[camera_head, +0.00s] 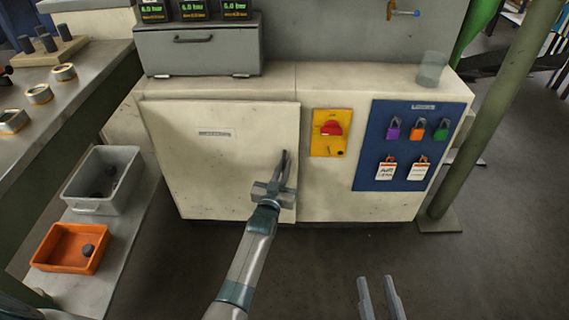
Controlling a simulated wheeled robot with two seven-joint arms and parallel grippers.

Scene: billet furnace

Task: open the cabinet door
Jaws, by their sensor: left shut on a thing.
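The cabinet door (215,155) is a cream panel with a small label, on the left part of a low cream cabinet (330,190). It looks closed or nearly so; I cannot tell if there is a small gap. My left gripper (285,160) is at the door's right side, its fingers pointing up and shut on the door handle, which the fingers mostly hide. My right gripper (379,291) is at the bottom edge of the view, low over the floor and away from the cabinet. Its two fingers are apart with nothing between them.
Right of the door are a yellow panel with a red switch (331,128) and a blue board (408,145) with padlocks and tags. A grey case (198,50) and a glass (431,69) stand on top. Bins (70,248) are at left, a green post (490,120) at right. The front floor is clear.

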